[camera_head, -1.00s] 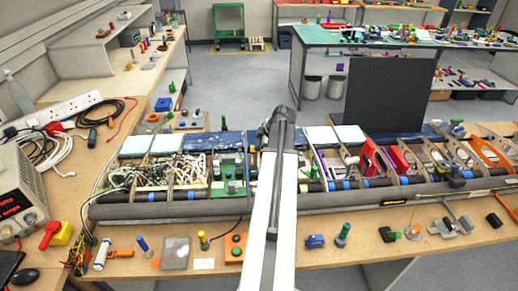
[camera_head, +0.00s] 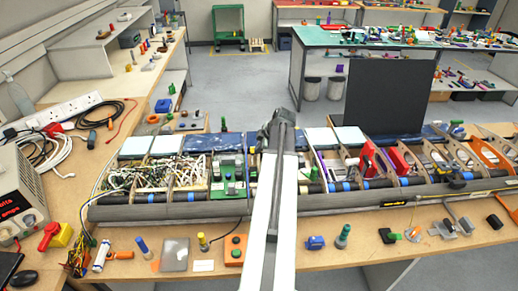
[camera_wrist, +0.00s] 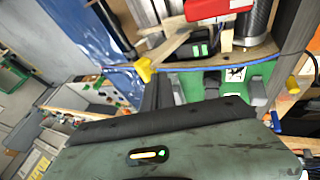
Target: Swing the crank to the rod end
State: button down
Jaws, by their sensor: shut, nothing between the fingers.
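In the wrist view a small yellow end piece (camera_wrist: 145,70) sits at the left end of a thin blue line (camera_wrist: 215,68). A tan arm-like part (camera_wrist: 172,47) lies just above it. I cannot tell for sure which is the crank and which the rod end, or whether they touch. A red block (camera_wrist: 217,8) is above them. My gripper (camera_wrist: 156,92) is shut and empty, a dark narrow shape just below the yellow piece. In the head view my arm reaches over the wing (camera_head: 160,212) and hides the spot where the gripper works.
Ribs and wiring of the open wing surround the gripper. A green board (camera_head: 235,188) lies left of my arm and red blocks (camera_head: 391,160) lie right. A black panel (camera_head: 390,95) stands behind. Small items, including a green-topped bottle (camera_head: 343,236), stand along the front edge.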

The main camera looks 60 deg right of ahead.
jog(key=a+p+v, duration=0.1)
jog(key=p+v, duration=1)
jog(key=v, duration=0.2)
jog(key=shift+a, duration=0.3)
jog(key=shift+f, duration=0.2)
